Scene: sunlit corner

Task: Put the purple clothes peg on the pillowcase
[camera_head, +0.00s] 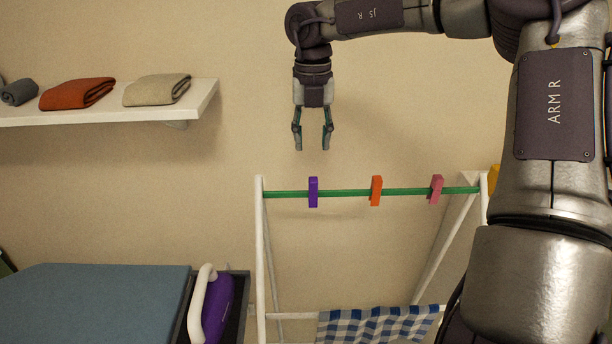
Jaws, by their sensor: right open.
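The purple clothes peg (313,192) is clipped upright on the green top bar of a white drying rack, near its left end. My right gripper (312,143) points straight down with its fingers apart and empty. In the picture it is just above the purple peg, with a gap between them. A blue-and-white checked cloth (375,325) hangs on the rack's lower rail, cut off by the bottom edge. I cannot tell whether this cloth is the pillowcase. My left gripper is out of view.
An orange peg (376,191) and a pink peg (436,189) sit further right on the green bar (345,193). My right arm hides the rack's right side. An ironing board (95,300) with a purple iron (218,310) stands left. A shelf (205,97) holds folded cloths.

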